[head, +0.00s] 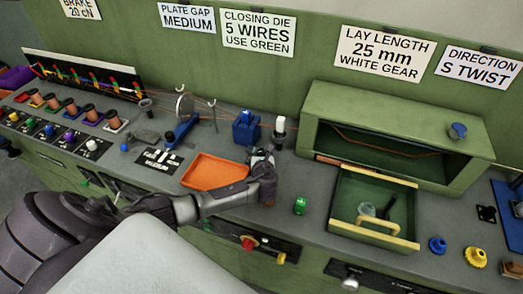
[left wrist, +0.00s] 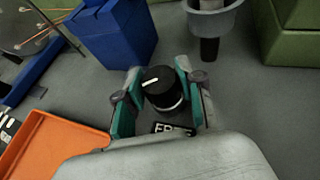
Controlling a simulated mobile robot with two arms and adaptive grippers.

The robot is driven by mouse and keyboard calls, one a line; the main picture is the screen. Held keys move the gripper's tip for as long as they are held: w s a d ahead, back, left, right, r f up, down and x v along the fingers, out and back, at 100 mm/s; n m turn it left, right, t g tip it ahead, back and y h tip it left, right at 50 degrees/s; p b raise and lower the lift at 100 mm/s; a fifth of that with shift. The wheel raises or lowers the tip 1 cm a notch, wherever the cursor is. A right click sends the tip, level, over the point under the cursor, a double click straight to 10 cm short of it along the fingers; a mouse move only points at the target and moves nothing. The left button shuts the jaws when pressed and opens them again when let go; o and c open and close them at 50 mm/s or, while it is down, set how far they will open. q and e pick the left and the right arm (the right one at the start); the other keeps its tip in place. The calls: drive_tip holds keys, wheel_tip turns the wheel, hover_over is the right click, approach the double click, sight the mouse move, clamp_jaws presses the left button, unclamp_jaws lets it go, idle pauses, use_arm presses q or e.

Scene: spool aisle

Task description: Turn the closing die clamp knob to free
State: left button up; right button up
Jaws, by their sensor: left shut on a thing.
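The clamp knob (left wrist: 163,91) is a black round knob with a white pointer line on its cap, seen in the left wrist view. The line lies on the cap's left part and slants. A small label (left wrist: 172,129) on the near side starts with "FR"; the rest is hidden. My left gripper (left wrist: 156,82) is shut on the knob, with a teal-padded finger on each side. In the head view my left gripper (head: 262,160) reaches down just right of the orange tray and hides most of the knob. My right gripper is not in view.
The orange tray (head: 214,172) lies left of the gripper. A blue block (head: 246,130) stands behind it, with a black-and-white post (head: 279,131) to the right. Bare bench lies between cube and gripper.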

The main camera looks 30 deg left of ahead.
use_arm(q)
drive_tip(key=n+g+y, duration=0.2)
drive_tip(key=n, duration=0.1)
drive_tip(key=shift+w+d+f+b, duration=0.1)
drive_tip(key=shift+b, duration=0.2)
drive_tip(key=n+g+y+b, duration=0.1)
drive_tip(key=n+g+y, duration=0.1)
drive_tip(key=shift+n+g+b, duration=0.3)
drive_tip(key=shift+g+b, duration=0.05)
drive_tip(key=shift+g, duration=0.05)
drive_tip(key=n+g+y+b, duration=0.1)
drive_tip(key=n+g+b, duration=0.3)
drive_tip(key=g+b, duration=0.1)
drive_tip(key=shift+f+y, duration=0.1)
drive_tip(key=shift+y, duration=0.3)
drive_tip(key=shift+r+n+g+b, duration=0.2)
drive_tip(key=shift+n+g+b, duration=0.7)
drive_tip(key=shift+b, duration=0.15)
drive_tip(key=o, duration=1.2)
drive_tip(key=shift+c, duration=0.2)
